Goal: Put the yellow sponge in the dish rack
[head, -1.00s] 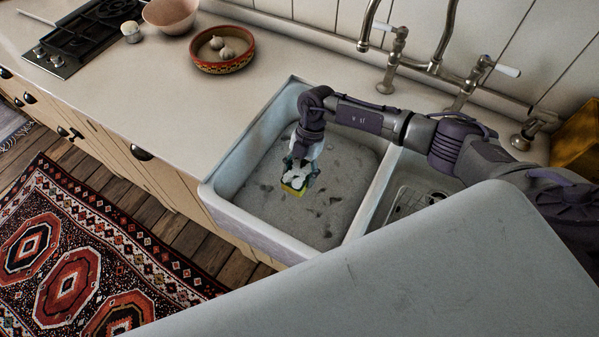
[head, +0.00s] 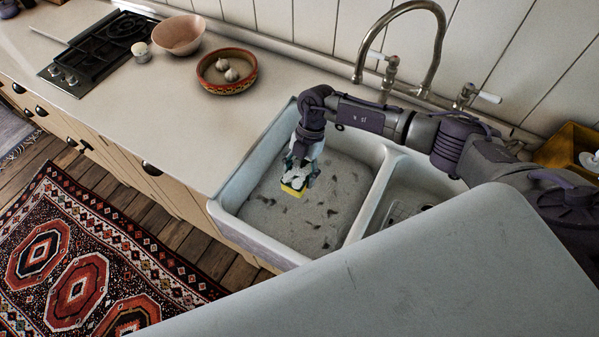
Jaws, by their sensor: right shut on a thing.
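The yellow sponge (head: 293,190) is in my right gripper (head: 297,180), over the left basin of the white double sink (head: 229,228). The gripper points down and is shut on the sponge. Only the sponge's lower part shows below the fingers. I cannot tell how high it is above the grey, speckled basin contents. A yellow-brown wooden box (head: 562,150) with something white at its edge is partly in view at the right edge. I cannot tell whether it is the dish rack. My left gripper is not in view.
A curved metal tap (head: 440,45) stands behind the sink. On the counter are a patterned bowl of garlic (head: 227,87), a pink bowl (head: 179,35), a small brush (head: 141,51) and a hob (head: 98,50).

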